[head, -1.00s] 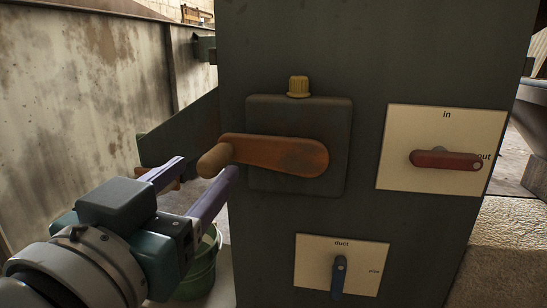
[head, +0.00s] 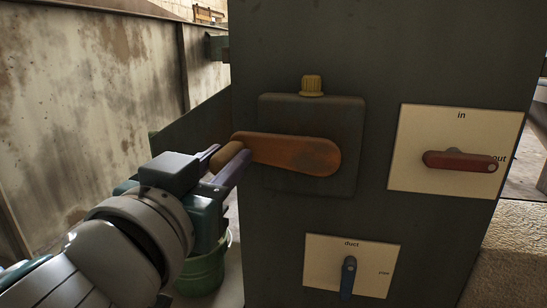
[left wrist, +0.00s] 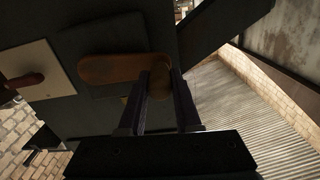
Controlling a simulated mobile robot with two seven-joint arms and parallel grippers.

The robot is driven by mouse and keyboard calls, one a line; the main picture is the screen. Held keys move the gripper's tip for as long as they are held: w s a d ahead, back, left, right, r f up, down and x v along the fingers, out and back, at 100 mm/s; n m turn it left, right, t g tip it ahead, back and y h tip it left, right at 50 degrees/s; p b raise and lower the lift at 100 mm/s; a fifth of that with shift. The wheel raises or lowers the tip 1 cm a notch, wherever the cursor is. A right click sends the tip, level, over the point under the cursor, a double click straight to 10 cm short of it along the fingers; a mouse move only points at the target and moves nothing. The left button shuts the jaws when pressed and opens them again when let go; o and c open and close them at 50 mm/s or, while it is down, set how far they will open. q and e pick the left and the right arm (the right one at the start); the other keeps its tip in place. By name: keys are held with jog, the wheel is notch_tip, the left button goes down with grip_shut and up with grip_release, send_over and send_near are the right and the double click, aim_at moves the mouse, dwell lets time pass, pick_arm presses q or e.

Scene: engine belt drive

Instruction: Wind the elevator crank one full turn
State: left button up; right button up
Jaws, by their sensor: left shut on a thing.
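The elevator crank (head: 300,154) is an orange-brown, rust-stained arm on a dark square plate (head: 345,112) on the front of a dark cabinet. It points left, nearly level, with a tan wooden knob at its left end (head: 229,161). My left gripper (head: 221,164) is shut on the knob, with one purple finger on each side of it. In the left wrist view the crank arm (left wrist: 117,69) runs left from the knob (left wrist: 160,84), which sits between the fingertips. My right gripper is out of view.
A yellow cap (head: 312,86) tops the plate. To the right is a red lever (head: 458,161) on a cream panel marked "in" and "out". Below is a blue lever (head: 348,276) on a "duct" panel. A green bucket (head: 202,274) stands lower left.

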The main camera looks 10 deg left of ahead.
pick_arm(q)
grip_shut()
dwell(0.8)
